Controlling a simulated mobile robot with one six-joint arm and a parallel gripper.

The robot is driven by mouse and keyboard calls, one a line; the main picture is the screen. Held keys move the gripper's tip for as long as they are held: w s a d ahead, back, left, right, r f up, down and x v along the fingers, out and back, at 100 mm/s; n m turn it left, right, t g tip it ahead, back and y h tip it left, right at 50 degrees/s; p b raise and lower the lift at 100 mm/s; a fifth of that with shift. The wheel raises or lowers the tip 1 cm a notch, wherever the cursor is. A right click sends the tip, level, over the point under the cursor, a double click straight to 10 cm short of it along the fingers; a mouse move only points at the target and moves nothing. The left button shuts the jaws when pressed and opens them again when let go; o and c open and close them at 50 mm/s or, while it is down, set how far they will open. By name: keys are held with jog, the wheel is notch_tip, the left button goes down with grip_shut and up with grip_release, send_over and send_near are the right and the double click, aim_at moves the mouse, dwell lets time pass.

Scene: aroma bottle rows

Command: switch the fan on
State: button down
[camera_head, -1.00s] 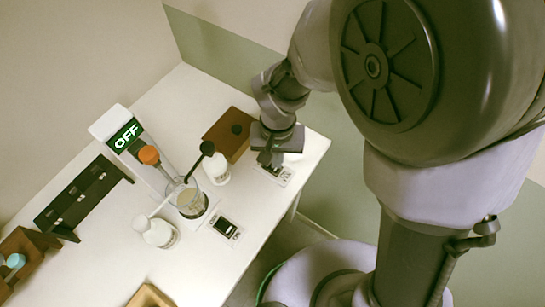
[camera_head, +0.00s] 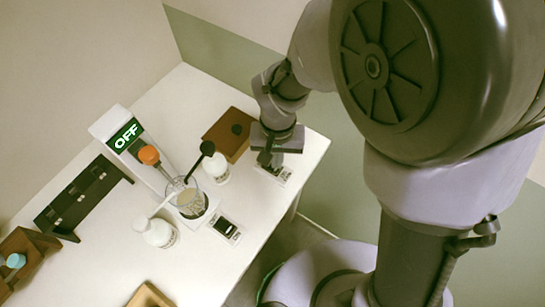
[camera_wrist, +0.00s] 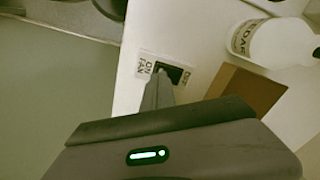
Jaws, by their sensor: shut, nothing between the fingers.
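The fan switch (camera_wrist: 174,72) is a small white plate with a dark rocker, lettered ON and FAN on one side and OFF on the other. In the head view the switch plate (camera_head: 277,174) lies near the table's right corner, partly covered by my gripper (camera_head: 268,160). My gripper is shut and empty. In the wrist view its fingertips (camera_wrist: 160,78) are right at the rocker, towards the ON side. I cannot tell whether they touch it, or which way the rocker is tipped. No fan can be made out.
A second switch plate (camera_head: 226,228) lies near the table's front edge. A white stand with a green OFF display (camera_head: 126,135) is behind a glass beaker (camera_head: 190,203).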

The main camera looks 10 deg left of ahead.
jog(key=shift+f+b, duration=0.85)
jog(key=shift+f, duration=0.15)
dwell(0.6)
notch_tip(320, 180, up, 7)
jog(key=p, duration=0.5)
jog(key=shift+p, duration=0.3)
